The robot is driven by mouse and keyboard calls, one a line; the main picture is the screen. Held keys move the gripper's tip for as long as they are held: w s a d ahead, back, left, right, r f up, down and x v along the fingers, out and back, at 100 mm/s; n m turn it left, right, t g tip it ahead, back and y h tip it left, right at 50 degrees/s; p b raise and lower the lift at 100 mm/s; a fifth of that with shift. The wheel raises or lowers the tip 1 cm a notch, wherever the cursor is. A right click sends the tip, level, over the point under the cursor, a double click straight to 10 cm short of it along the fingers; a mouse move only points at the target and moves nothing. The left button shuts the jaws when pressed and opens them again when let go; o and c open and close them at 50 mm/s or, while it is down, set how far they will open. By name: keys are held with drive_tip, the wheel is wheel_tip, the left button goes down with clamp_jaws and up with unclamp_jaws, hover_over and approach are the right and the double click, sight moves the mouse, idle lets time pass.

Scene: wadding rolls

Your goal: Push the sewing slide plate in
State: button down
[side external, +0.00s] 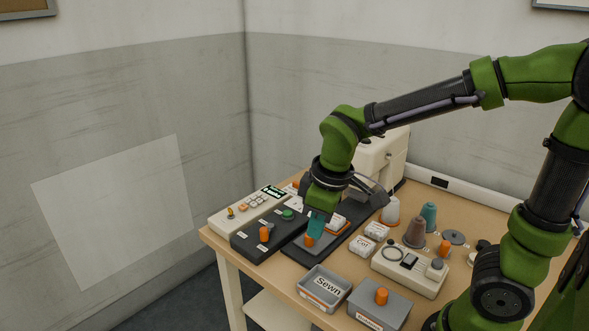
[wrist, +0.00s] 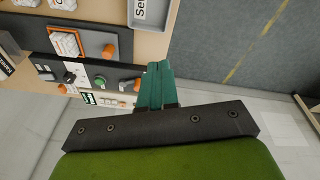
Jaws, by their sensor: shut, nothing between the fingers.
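The slide plate (side external: 320,245) is a flat grey plate with an upright orange knob (side external: 309,240), set in the dark bed of the sewing machine (side external: 376,165). In the wrist view the plate (wrist: 92,43) and its orange knob (wrist: 108,51) lie left of the fingertips. A white wadding pack in an orange frame (wrist: 65,43) sits at the plate's inner end. My gripper (side external: 317,226) has teal fingers, pressed together and empty, pointing down near the knob. In the wrist view my gripper (wrist: 159,66) appears off the plate's outer end. I cannot tell whether it touches.
A black control box (side external: 268,236) with a green button and orange knob stands left of the bed. The "Sewn" tray (side external: 325,288) and a lidded grey box (side external: 379,304) stand in front. Thread spools (side external: 414,232) and a cream box (side external: 410,268) are to the right.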

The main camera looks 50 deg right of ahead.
sight(338, 217)
drive_tip(key=w+f+n+g+h, duration=0.2)
drive_tip(key=w+f+n+h, duration=0.2)
drive_tip(key=w+n, duration=0.85)
drive_tip(key=s+d+f+n, duration=0.1)
drive_tip(key=f, duration=0.2)
drive_tip(key=s+d+f+n, duration=0.1)
drive_tip(key=f, duration=0.2)
drive_tip(key=s+d+f+n, duration=0.1)
drive_tip(key=d+f, duration=0.1)
drive_tip(key=f, duration=0.1)
drive_tip(key=shift+s+f, duration=0.2)
drive_tip(key=shift+s, duration=0.1)
drive_tip(key=shift+w+d, duration=0.25)
drive_tip(key=shift+d, duration=0.95)
drive_tip(key=shift+w+d, duration=0.15)
drive_tip(key=shift+d, duration=0.6)
drive_tip(key=d, duration=1.5)
